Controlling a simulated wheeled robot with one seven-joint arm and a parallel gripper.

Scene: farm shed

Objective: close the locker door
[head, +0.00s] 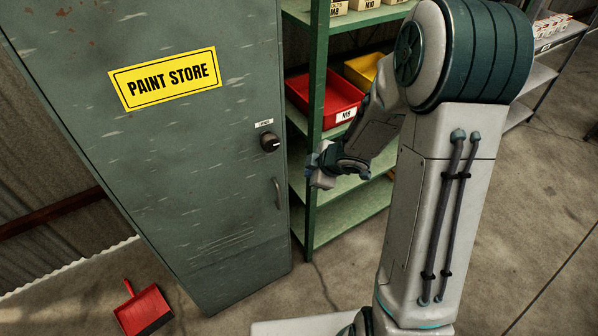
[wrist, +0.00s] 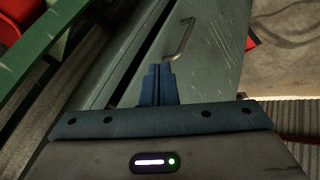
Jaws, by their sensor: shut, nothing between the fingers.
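The grey-green locker door (head: 190,150) fills the left of the head view, with a yellow PAINT STORE sign (head: 166,78), a dark round knob (head: 270,142) and a bar handle (head: 278,194). In the wrist view the door (wrist: 215,60) and its handle (wrist: 180,40) lie beyond my fingers. A dark strip runs along the door's edge there; I cannot tell whether it is a gap. My gripper (head: 314,172) is just right of the door's handle-side edge in the head view. Its fingers (wrist: 158,78) are shut and empty, and I cannot tell whether they touch the door.
A green shelf rack (head: 318,110) stands right beside the locker, holding a red bin (head: 318,94) and a yellow bin (head: 366,68). A red dustpan (head: 146,308) lies on the floor left of the locker's foot.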

